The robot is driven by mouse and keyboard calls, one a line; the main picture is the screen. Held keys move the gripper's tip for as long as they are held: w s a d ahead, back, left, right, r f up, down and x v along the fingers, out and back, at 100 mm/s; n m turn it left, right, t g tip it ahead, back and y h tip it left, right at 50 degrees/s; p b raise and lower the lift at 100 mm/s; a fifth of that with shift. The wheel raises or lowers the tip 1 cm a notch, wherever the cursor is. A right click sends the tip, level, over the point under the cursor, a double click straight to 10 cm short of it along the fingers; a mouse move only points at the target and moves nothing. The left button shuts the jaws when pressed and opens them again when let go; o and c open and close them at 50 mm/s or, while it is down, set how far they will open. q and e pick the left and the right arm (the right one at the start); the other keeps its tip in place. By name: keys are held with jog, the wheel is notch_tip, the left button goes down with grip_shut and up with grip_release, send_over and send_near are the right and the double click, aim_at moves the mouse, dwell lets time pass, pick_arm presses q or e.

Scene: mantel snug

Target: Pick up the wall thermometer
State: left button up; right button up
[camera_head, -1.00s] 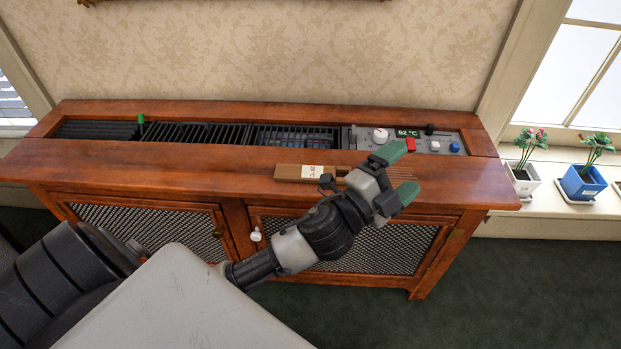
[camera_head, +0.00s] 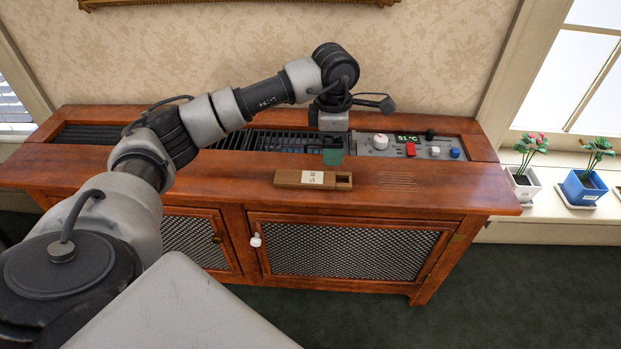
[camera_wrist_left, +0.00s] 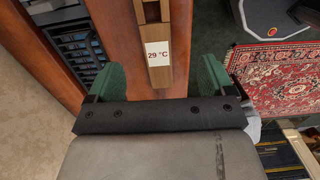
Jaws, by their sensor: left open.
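The wall thermometer is a slim brown wooden piece (camera_head: 287,178) with a white label, lying flat on the cabinet top near its front edge. In the left wrist view the thermometer (camera_wrist_left: 159,77) runs lengthwise between my finger pads, and its label reads 29 °C. My left gripper (camera_head: 332,156) points down above the cabinet top, just behind the thermometer's right part in the head view. Its green fingers (camera_wrist_left: 160,80) are open with nothing held. How high they are above the thermometer is hard to tell. My right gripper is not in view.
The cabinet top (camera_head: 225,170) is clear around the thermometer. Behind it lies a recessed strip with dark grilles (camera_head: 265,140) and a control panel (camera_head: 375,150) with knobs. A white knob (camera_head: 255,240) sticks out of the cabinet front. Potted plants (camera_head: 585,182) stand on the right sill.

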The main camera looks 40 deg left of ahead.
pick_arm(q)
jog(key=a, duration=0.1)
send_over(327, 178)
notch_tip(327, 178, down, 5)
jog(key=shift+s+d+f+b, duration=0.1)
jog(key=shift+f+b, duration=0.1)
jog(key=shift+b, duration=0.1)
notch_tip(327, 178, down, 5)
jog(key=shift+r, duration=0.1)
jog(key=c, duration=1)
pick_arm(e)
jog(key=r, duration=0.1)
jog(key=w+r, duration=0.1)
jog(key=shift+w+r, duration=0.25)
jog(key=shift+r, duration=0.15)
